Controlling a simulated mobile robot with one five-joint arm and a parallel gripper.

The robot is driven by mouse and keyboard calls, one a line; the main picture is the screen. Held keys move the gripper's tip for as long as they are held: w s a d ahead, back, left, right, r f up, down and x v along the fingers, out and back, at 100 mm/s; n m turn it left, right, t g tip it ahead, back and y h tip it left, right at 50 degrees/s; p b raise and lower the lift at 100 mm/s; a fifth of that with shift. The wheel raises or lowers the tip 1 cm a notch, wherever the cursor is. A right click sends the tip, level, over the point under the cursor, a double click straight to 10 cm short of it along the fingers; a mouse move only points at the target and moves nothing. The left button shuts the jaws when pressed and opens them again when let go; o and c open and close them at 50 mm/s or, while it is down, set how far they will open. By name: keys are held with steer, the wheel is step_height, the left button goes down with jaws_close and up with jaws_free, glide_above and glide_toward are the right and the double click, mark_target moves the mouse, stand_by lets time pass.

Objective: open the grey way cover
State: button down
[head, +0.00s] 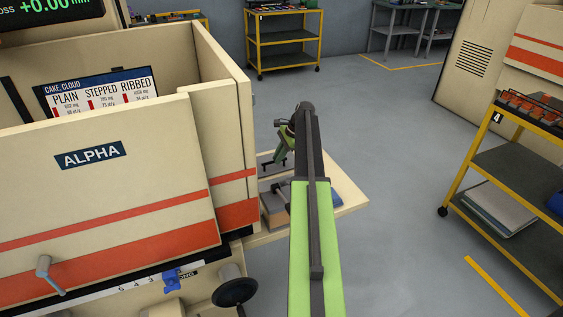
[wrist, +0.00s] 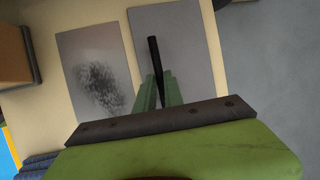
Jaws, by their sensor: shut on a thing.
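The grey way cover (wrist: 196,62) is a flat grey panel on a cream surface in the wrist view. A thin black bar handle (wrist: 154,52) shows over it, running down between my green fingers. My gripper (wrist: 157,90) is shut on this handle. In the head view my gripper (head: 281,157) is low over the cream ledge beside the ALPHA machine, partly behind my arm. The cover is mostly hidden there. A second grey panel (wrist: 97,70) with a dark smudge lies to the left of the cover in the wrist view.
The cream ALPHA machine (head: 100,190) with orange stripes stands left of my arm. A cream ledge (head: 345,198) juts out from it. A yellow-framed cart (head: 515,165) stands at right. Grey floor is free between them.

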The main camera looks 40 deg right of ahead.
steer(key=c, duration=1.5)
jaws_free()
steer(key=shift+o, duration=0.2)
steer(key=shift+r, duration=0.1)
steer(key=p+v, duration=1.5)
steer(key=v, duration=0.2)
steer(key=shift+p, duration=0.4)
steer(key=shift+s+d, duration=0.1)
steer(key=shift+s, duration=0.05)
